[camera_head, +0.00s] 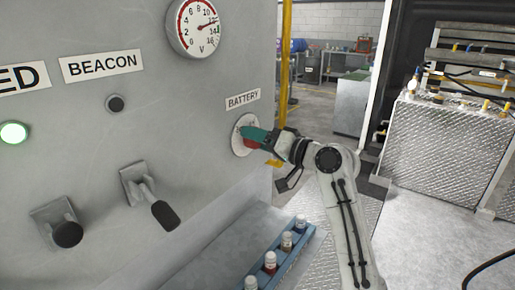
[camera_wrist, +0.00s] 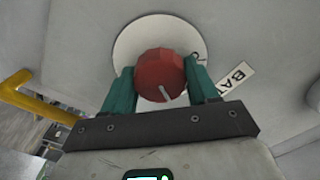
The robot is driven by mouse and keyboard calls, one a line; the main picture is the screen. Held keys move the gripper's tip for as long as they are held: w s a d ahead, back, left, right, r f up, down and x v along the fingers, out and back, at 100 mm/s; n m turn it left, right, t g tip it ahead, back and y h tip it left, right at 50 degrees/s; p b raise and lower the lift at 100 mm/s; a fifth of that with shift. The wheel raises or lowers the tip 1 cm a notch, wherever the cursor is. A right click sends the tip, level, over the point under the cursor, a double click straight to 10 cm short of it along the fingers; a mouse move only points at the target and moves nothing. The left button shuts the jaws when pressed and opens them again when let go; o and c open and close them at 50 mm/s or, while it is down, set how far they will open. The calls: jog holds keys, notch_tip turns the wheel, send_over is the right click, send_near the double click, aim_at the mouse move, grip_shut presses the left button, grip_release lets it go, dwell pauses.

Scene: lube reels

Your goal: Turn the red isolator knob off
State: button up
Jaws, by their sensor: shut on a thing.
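The red isolator knob (camera_wrist: 161,75) sits on a round white plate (camera_wrist: 128,47) on the grey panel, beside the BATTERY label (camera_head: 243,99). A pale pointer line shows on the knob's face in the wrist view. My gripper (camera_wrist: 160,88) has its two green fingers on either side of the knob, shut on it. In the head view my gripper (camera_head: 257,137) covers most of the knob, and only a little red (camera_head: 251,143) shows. The plate's markings are mostly hidden by the knob and fingers.
Two black-handled levers (camera_head: 164,214) (camera_head: 68,233) stick out of the panel to the left. A blue tray (camera_head: 306,238) of small bottles lies on the ledge below my arm. A yellow pipe (camera_head: 286,60) runs up the panel's right edge. Open floor lies to the right.

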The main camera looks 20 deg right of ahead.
jog(key=n+b, duration=0.3)
jog(key=b, duration=0.1)
jog(key=shift+f+n, duration=0.4)
jog(key=n+b, duration=0.3)
jog(key=shift+n+b, duration=0.3)
jog(key=n+b, duration=0.3)
jog(key=shift+n, duration=0.3)
jog(key=shift+r+n+b, duration=0.15)
jog(key=shift+n+b, duration=1.3)
jog(key=shift+n, duration=0.35)
jog(key=o, duration=1)
jog(key=shift+r, duration=0.2)
jog(key=shift+o, duration=0.2)
jog(key=v, duration=1)
jog(key=shift+s+d, duration=0.25)
jog(key=shift+s, duration=0.05)
